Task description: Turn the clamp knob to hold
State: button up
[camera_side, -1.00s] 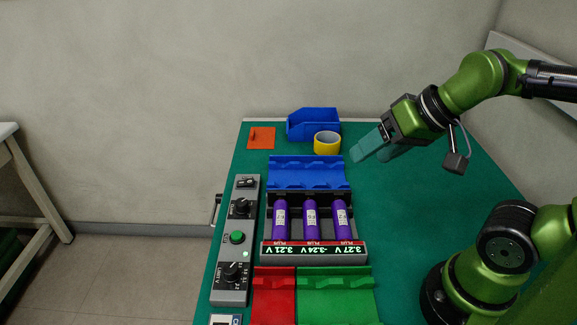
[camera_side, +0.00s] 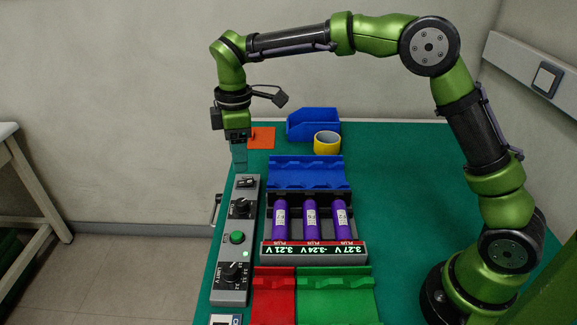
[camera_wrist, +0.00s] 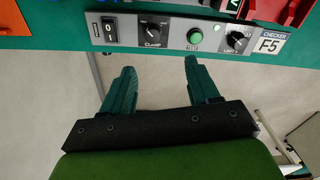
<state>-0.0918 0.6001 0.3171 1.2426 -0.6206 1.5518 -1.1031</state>
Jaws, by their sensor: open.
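The clamp knob (camera_side: 241,206) is a black rotary knob on the grey control panel (camera_side: 221,262). In the wrist view the knob (camera_wrist: 152,28) sits above the word CLAMP, between the 0/1 switch and the green button. Its setting is too small to read surely. My gripper (camera_side: 239,160) hangs over the far end of the panel in the side view. In the wrist view its two teal fingers (camera_wrist: 160,72) are spread apart with nothing between them. The knob lies beyond their tips, apart from them.
The panel also carries a rocker switch (camera_side: 246,182), a green button (camera_side: 237,237) and a limit knob (camera_side: 233,272). Beside it, several-slot checker (camera_side: 314,254) holds three purple cells (camera_side: 311,219), reading 3.21, -3.24 and 3.27 V. Blue (camera_side: 308,171), red (camera_side: 273,300) and green (camera_side: 337,302) trays stand around it.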

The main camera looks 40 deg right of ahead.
aim_at(241, 201)
jog(key=f+n, duration=0.1)
jog(key=f, duration=0.4)
jog(key=w+f+n, duration=0.1)
jog(key=f, duration=0.3)
jog(key=f+n, duration=0.1)
jog(key=f, duration=0.4)
jog(key=shift+w+d+f+n, duration=0.15)
jog(key=shift+w+f+n, duration=0.1)
jog(key=shift+f+n, duration=0.15)
jog(key=c, duration=1)
jog(key=shift+r, duration=0.1)
jog(key=shift+c, duration=0.2)
